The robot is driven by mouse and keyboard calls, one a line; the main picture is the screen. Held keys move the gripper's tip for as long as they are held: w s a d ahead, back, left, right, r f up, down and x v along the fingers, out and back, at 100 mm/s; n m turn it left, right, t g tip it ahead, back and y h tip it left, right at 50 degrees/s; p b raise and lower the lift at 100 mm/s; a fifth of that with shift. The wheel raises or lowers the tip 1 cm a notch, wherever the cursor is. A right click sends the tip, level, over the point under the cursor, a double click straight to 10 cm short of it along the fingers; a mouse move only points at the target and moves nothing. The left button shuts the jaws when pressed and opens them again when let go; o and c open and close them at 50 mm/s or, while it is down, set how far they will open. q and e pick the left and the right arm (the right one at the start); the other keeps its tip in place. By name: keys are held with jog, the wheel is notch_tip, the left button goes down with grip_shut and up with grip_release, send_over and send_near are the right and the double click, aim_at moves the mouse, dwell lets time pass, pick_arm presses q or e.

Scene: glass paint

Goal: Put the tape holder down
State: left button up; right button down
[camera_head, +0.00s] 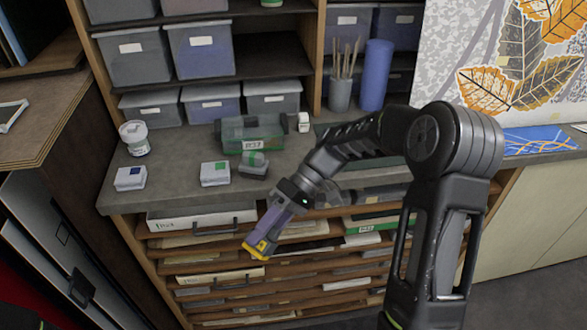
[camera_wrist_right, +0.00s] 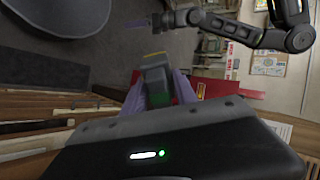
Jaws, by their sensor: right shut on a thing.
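My right gripper (camera_head: 265,232) hangs in front of the counter edge, level with the flat drawers below it. It is shut on the tape holder (camera_head: 257,247), a small piece with a yellow end that sticks out past the purple fingers. In the right wrist view the tape holder (camera_wrist_right: 154,82) is grey with a yellow top, between the purple fingers of the right gripper (camera_wrist_right: 154,88). My left gripper (camera_wrist_right: 140,26) shows small and dim at the top of the right wrist view; its jaw opening is unclear.
The grey counter (camera_head: 185,199) holds a clear green-tinted box (camera_head: 252,132), a small grey block (camera_head: 253,164), two small white boxes (camera_head: 215,173) (camera_head: 130,178) and a jar (camera_head: 135,138). A brush cup (camera_head: 341,94) and blue cylinder (camera_head: 376,75) stand behind. Bare counter shows along the front.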

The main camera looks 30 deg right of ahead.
aim_at(277, 229)
jog(key=shift+s+d+r+n+g+h, duration=0.2)
jog(key=shift+d+r+n+h, duration=0.1)
jog(key=shift+n+h, duration=0.2)
jog(key=shift+s+d+r+n+g+h, duration=0.15)
jog(key=shift+r+n+g+h, duration=0.1)
jog(key=shift+n+h, duration=0.25)
jog(key=shift+s+d+r+n+h, duration=0.15)
jog(key=shift+d+r+n+h, duration=0.25)
jog(key=shift+d+n+h, duration=0.4)
jog(key=shift+d+r+n+h, duration=0.2)
jog(key=shift+r+n+h, duration=0.1)
jog(key=shift+n+h, duration=0.2)
jog(key=shift+d, duration=0.1)
